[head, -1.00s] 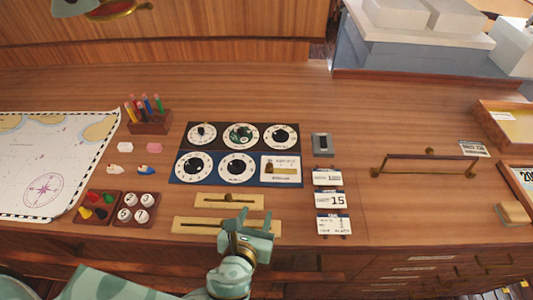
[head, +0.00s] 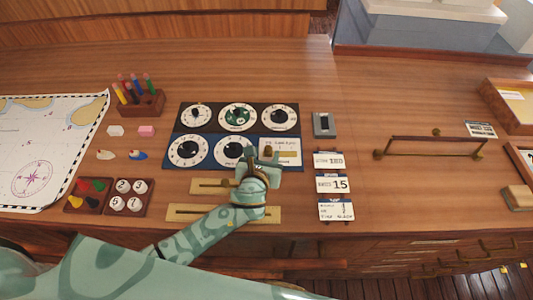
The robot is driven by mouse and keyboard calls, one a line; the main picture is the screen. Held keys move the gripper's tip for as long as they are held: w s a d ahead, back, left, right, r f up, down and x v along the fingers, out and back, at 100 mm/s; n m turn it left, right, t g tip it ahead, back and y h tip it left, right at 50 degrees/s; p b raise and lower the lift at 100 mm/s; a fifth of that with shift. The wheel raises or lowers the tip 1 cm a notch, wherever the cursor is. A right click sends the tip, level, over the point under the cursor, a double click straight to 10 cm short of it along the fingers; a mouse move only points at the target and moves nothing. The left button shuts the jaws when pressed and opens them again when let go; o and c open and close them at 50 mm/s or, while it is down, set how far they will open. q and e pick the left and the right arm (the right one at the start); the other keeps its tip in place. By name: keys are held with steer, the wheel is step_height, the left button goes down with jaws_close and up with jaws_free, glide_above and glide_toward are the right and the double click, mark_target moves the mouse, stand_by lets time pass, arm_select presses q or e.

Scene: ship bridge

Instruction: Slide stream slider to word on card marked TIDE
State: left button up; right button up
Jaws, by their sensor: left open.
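A white plate (head: 288,147) with small lettering and a brass slider knob is at the right end of the lower dial row; it looks like the stream slider, but its words are too small to read. My left gripper (head: 268,154) is open over the left part of this plate, close to the knob. The gripper hides part of the plate, and I cannot tell whether it touches the knob. The lowest of the cards (head: 335,210) right of the panel has small lines of text; its last line seems to read TIDE and a word I cannot make out surely.
Several round dials fill the panel (head: 174,150). A grey switch box (head: 324,125) and a brass rail (head: 435,139) stand to the right. A pencil holder (head: 150,104) and chart (head: 50,150) are left.

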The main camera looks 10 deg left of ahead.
arm_select(q)
steer(key=shift+x, duration=0.85)
jaws_close()
steer(key=shift+w+d, duration=0.2)
steer(key=shift+d, duration=0.7)
steer(key=shift+w+d, duration=0.15)
steer(key=shift+d, duration=0.7)
jaws_free()
steer(key=p+v, duration=0.2)
steer(key=v, duration=1.4)
steer(key=shift+p, duration=0.3)
